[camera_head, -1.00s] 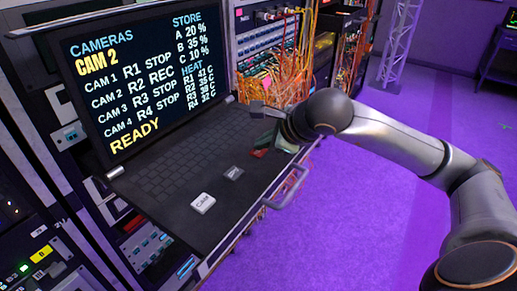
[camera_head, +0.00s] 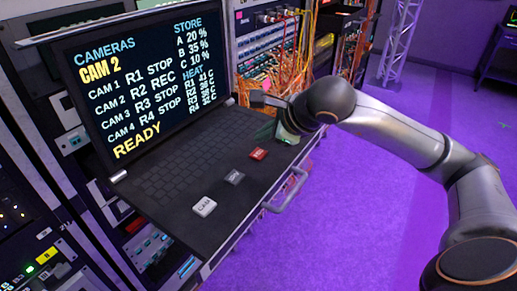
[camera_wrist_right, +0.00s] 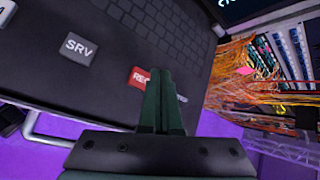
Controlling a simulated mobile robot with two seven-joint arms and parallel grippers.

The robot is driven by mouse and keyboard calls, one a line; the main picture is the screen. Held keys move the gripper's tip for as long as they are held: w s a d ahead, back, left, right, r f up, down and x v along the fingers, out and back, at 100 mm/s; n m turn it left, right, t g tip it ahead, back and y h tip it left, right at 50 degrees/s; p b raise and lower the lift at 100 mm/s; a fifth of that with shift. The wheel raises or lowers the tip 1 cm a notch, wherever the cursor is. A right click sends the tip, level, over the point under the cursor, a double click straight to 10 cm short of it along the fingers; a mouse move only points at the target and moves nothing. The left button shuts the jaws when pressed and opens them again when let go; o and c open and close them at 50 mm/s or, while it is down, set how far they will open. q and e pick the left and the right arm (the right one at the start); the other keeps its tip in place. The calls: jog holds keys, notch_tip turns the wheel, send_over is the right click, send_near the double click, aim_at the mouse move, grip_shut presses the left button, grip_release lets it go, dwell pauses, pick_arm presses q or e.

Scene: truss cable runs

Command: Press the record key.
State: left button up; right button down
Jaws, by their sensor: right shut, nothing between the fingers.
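The record key (camera_head: 258,154) is a red key on the black keyboard drawer, in a row with other large keys. In the right wrist view the red key (camera_wrist_right: 138,77) shows white letters starting "RE", its right part hidden behind my fingers. My right gripper (camera_head: 274,131) is over the far end of the row, just beyond the red key in the head view. In the wrist view its dark green fingers (camera_wrist_right: 161,78) are together and empty, their tips beside the red key. I cannot tell whether they touch anything. My left gripper is out of view.
A white CAM key (camera_head: 204,206) and a grey SRV key (camera_head: 235,177) sit nearer in the row. A greenish key (camera_head: 288,138) is partly hidden by my gripper. The screen (camera_head: 145,80) reads CAM 2 and READY. A drawer handle (camera_head: 289,191) sticks out; orange cables (camera_head: 285,75) hang behind.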

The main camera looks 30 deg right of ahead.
aim_at(263, 155)
notch_tip(263, 155, up, 3)
jog(key=shift+r+p, duration=0.2)
jog(key=shift+p, duration=0.7)
dwell(1.0)
